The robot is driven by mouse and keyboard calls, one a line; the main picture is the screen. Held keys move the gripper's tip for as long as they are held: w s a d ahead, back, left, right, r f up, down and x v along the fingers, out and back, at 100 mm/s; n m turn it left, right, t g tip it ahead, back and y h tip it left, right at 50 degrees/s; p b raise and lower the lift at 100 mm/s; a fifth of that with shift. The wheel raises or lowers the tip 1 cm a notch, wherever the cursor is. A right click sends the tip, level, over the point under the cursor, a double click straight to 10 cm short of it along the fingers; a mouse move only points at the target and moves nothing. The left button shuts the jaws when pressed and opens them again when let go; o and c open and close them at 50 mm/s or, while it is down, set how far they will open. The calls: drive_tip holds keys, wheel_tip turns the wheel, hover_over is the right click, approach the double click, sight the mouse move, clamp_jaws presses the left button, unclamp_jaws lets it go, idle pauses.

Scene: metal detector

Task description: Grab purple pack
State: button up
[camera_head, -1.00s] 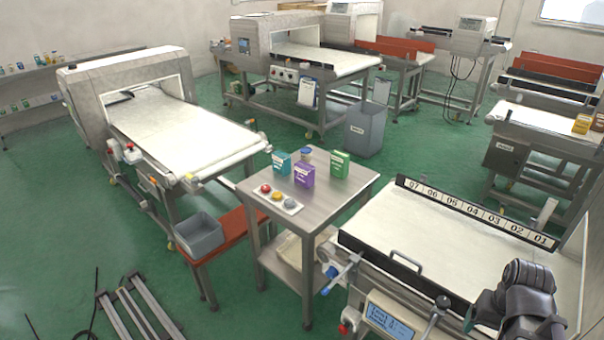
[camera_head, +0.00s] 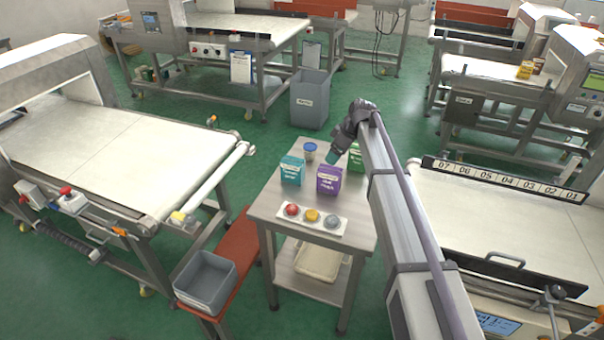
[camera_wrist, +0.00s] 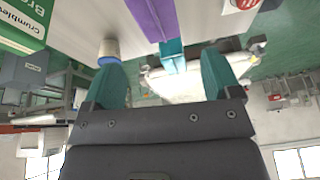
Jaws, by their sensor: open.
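The purple pack (camera_head: 328,182) stands upright on the small metal table (camera_head: 270,205), between a teal pack (camera_head: 291,172) at left and a green pack (camera_head: 356,160) that my arm partly hides. In the wrist view, which looks upside down, the purple pack (camera_wrist: 156,18) is at the top centre, ahead of and between the fingers. My gripper (camera_head: 333,157) is above the table's far side, behind the purple pack. In the wrist view its teal fingers (camera_wrist: 161,62) are spread and empty, apart from the pack.
A blue-lidded jar (camera_head: 309,152) stands left of my gripper. A white holder (camera_head: 312,219) with red, yellow and grey round pieces lies at the table's front. In the wrist view the green pack (camera_wrist: 22,28) is near at upper left. A conveyor (camera_head: 500,230) stands at right.

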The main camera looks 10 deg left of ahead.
sight(330, 169)
drive_tip(key=shift+n, duration=0.5)
drive_tip(key=shift+s+d+r, duration=0.15)
drive_tip(key=shift+s+d, duration=0.05)
drive_tip(key=shift+d, duration=0.55)
drive_tip(key=b+x, duration=0.5)
drive_tip(key=x, duration=0.1)
drive_tip(key=shift+b, duration=0.35)
drive_tip(key=b+x, duration=0.4)
drive_tip(key=x, duration=0.1)
drive_tip(key=shift+d+b, duration=0.25)
drive_tip(key=shift+b, duration=0.05)
drive_tip(key=shift+a+f, duration=0.2)
drive_tip(key=shift+f, duration=0.1)
drive_tip(key=shift+r, duration=0.25)
drive_tip(key=c, duration=1.2)
